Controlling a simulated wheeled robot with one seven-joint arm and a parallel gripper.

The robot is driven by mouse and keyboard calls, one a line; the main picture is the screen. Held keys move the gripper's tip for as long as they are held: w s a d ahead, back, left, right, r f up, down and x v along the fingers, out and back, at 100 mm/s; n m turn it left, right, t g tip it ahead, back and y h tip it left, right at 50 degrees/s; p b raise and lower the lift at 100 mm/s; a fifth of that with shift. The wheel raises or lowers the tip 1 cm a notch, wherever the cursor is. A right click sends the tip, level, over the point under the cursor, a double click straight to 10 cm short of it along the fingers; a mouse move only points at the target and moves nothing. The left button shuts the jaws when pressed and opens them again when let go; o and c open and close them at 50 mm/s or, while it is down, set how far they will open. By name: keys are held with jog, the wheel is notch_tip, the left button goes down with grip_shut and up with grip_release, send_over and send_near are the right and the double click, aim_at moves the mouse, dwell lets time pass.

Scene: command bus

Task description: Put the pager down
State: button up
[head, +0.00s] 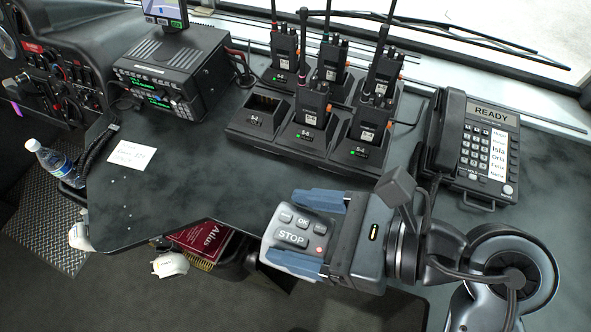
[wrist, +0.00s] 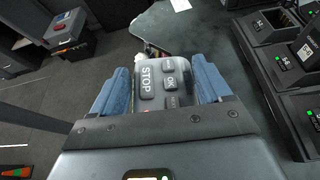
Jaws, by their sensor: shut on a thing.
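The pager (head: 291,236) is a grey box with a large STOP button, an OK button, smaller buttons and a red light. My gripper (head: 300,228) is shut on it, with one blue finger along each side. The pager is held face up over the front edge of the dark counter (head: 200,190). In the wrist view the pager (wrist: 158,88) sits between the two blue fingers, with the counter to its right and floor to its left. How high it is above the counter is hard to tell.
A charger rack (head: 290,150) with several handheld radios and one empty slot stands behind. A desk phone (head: 475,150) is at right, a radio unit (head: 175,75) at back left. A paper note (head: 131,155) lies on the counter's left, which is otherwise mostly bare.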

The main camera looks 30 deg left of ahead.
jog(key=shift+w+a+f+p, duration=0.25)
jog(key=shift+w+a+f, duration=1.25)
jog(key=shift+f, duration=0.3)
jog(key=shift+w+a+f+p, duration=0.3)
jog(key=shift+w+a+f, duration=0.95)
jog(key=shift+a+f, duration=0.45)
jog(key=shift+w+a+f+p, duration=0.25)
jog(key=shift+w+a+f, duration=1.15)
jog(key=shift+f, duration=0.55)
jog(key=o, duration=1.6)
jog(key=shift+o, duration=0.2)
jog(key=shift+d, duration=0.1)
jog(key=b+v, duration=0.1)
jog(key=v, duration=1.1)
